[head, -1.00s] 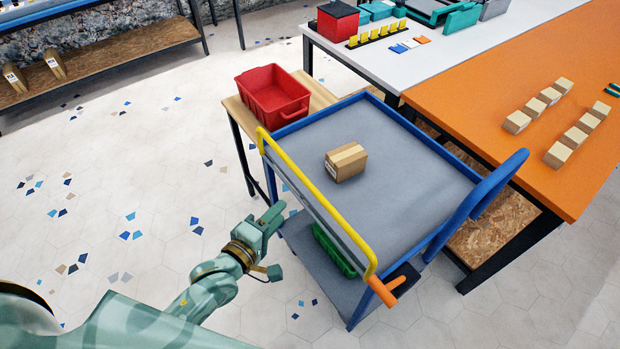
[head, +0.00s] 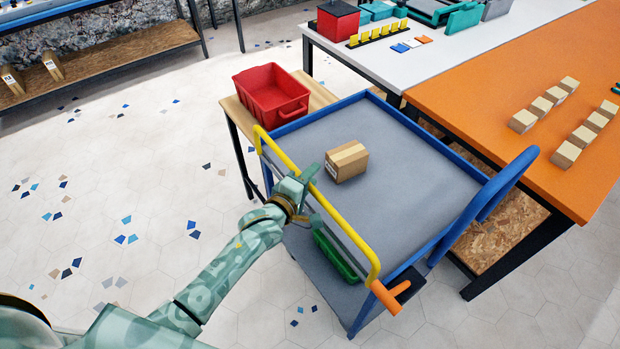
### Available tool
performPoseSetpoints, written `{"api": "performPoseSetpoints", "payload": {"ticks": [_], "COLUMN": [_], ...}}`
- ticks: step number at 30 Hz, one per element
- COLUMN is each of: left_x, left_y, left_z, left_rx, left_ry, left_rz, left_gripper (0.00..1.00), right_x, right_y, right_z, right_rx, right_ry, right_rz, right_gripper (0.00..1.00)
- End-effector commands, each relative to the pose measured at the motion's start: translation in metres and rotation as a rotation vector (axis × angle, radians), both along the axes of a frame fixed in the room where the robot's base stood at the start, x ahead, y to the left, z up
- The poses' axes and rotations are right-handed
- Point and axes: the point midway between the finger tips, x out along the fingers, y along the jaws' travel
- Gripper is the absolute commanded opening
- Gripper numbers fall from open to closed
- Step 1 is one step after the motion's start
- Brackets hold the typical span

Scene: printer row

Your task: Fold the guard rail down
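The yellow guard rail (head: 345,232) stands raised along the near left side of the blue cart (head: 425,170). An orange handle (head: 385,297) sits at its near end. My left gripper (head: 302,180) is at the middle of the rail's top bar, overlapping it in the picture; its fingers are small and partly hidden, so I cannot tell if they are closed on the bar. A cardboard box (head: 346,161) lies on the cart's grey top, just right of the gripper. My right gripper is not in view.
A red bin (head: 272,95) stands on a small wooden table behind the cart. A green tray (head: 335,256) lies on the cart's lower shelf. The orange table (head: 500,90) with several boxes is at right. Floor at left is clear.

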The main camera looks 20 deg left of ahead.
Motion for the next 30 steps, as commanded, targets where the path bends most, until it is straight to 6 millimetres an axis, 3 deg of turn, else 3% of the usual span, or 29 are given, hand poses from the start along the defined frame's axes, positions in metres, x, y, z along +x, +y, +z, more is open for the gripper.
{"api": "performPoseSetpoints", "payload": {"ticks": [2,6,20,30], "left_x": [0.000,0.000,-0.008,-0.031], "left_y": [0.000,0.000,0.006,0.024], "left_z": [0.000,0.000,-0.003,-0.011], "left_rx": [0.000,0.000,-0.041,-0.198], "left_ry": [0.000,0.000,-0.050,-0.249], "left_rz": [0.000,0.000,0.000,0.000], "left_gripper": [0.38,0.00,0.00,0.00], "right_x": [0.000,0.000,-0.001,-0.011], "right_y": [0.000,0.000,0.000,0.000], "right_z": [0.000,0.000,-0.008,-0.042], "right_rx": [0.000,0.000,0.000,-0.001], "right_ry": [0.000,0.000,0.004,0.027], "right_rz": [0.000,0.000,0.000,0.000], "right_gripper": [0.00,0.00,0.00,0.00]}}
